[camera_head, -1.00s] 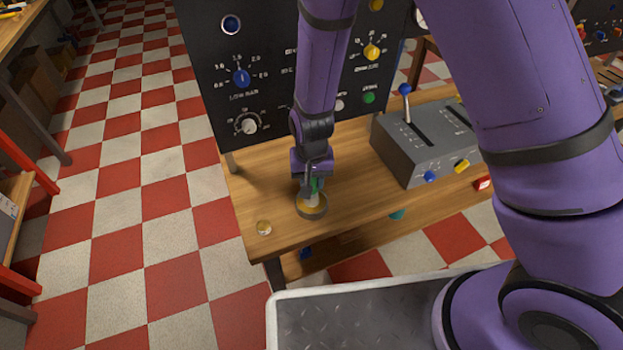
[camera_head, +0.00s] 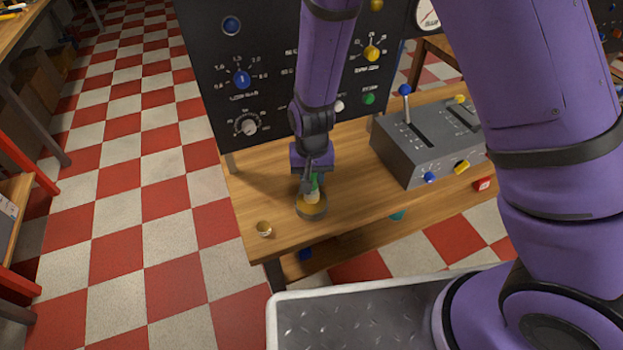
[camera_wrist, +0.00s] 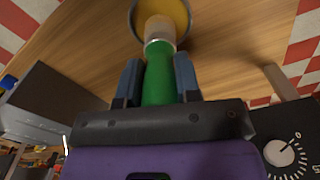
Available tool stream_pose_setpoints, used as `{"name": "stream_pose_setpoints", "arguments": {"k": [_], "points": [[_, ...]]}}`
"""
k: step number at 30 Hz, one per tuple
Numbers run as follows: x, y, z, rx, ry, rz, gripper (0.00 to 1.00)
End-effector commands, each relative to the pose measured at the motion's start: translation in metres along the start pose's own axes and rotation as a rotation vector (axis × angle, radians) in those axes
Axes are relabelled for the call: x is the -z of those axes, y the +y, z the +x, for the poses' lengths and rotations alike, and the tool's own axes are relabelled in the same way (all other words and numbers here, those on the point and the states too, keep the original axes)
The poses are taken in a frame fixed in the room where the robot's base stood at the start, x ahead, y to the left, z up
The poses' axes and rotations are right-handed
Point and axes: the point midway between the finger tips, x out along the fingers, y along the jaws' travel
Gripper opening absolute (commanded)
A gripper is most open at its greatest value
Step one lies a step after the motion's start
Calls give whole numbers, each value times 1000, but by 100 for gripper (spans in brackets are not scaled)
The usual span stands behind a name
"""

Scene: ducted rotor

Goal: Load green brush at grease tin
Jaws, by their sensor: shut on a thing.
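The green brush (camera_wrist: 158,78) has a green handle, a metal band and pale bristles. My gripper (camera_head: 311,178) is shut on its handle, and the two fingers also show beside it in the wrist view (camera_wrist: 158,80). The grease tin (camera_head: 312,212) is a round, shallow tin with yellow grease, standing on the wooden bench near its front left. In the wrist view the tin (camera_wrist: 181,7) is at the top, with the bristle end over the yellow grease. I cannot tell how deep the bristles reach.
A black panel (camera_head: 270,90) with knobs stands behind the bench (camera_head: 255,195). A grey lever box (camera_head: 425,150) stands to the right. A small round lid-like thing (camera_head: 264,229) lies near the front left edge.

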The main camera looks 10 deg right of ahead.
Motion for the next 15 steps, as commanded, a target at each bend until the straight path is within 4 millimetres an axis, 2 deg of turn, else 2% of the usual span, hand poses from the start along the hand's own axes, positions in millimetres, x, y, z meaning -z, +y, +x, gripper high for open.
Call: {"name": "stream_pose_setpoints", "arguments": {"k": [15], "points": [[1, 0, -36, 1, 2, -1, 7]]}}
